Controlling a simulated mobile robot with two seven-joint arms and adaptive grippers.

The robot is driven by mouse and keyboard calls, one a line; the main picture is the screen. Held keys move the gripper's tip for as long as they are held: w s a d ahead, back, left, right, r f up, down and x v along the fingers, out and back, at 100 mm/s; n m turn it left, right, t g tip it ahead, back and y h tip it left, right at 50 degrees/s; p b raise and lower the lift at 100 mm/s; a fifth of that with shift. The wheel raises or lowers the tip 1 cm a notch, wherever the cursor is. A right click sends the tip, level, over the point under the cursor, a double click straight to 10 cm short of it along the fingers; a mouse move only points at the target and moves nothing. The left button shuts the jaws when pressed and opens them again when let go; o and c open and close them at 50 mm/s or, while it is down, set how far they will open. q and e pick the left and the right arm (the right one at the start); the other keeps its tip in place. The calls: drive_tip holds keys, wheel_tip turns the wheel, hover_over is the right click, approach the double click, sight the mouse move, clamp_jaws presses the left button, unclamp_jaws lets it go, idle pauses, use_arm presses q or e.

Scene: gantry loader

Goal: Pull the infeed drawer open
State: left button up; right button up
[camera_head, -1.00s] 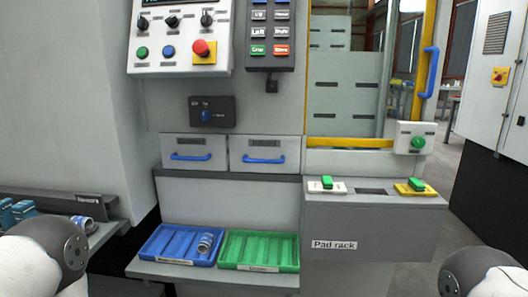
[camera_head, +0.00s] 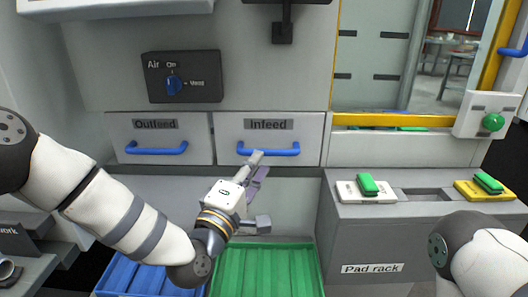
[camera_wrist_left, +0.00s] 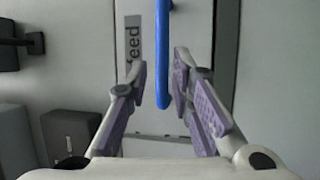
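The infeed drawer (camera_head: 309,132) is a grey front labelled "Infeed" with a blue bar handle (camera_head: 282,152). It looks shut, about level with the outfeed drawer beside it. My left gripper (camera_head: 257,170) is in front of the lower left part of the infeed drawer, near the left end of its handle. In the left wrist view, the gripper (camera_wrist_left: 161,78) is open, with the blue handle (camera_wrist_left: 163,60) showing between its two fingers. I cannot tell whether the fingers touch it. My right gripper is out of view; only part of that arm shows.
The outfeed drawer (camera_head: 124,130) with its blue handle is to the left. An air switch box (camera_head: 207,79) sits above. Below are blue (camera_head: 122,281) and green (camera_head: 318,265) trays. The pad rack (camera_head: 430,240) stands to the right.

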sight(269, 118)
use_arm(q)
drive_tip(key=x, duration=0.5)
drive_tip(key=shift+w+f, duration=0.1)
drive_tip(key=shift+w, duration=0.15)
drive_tip(key=shift+c, duration=0.2)
clamp_jaws()
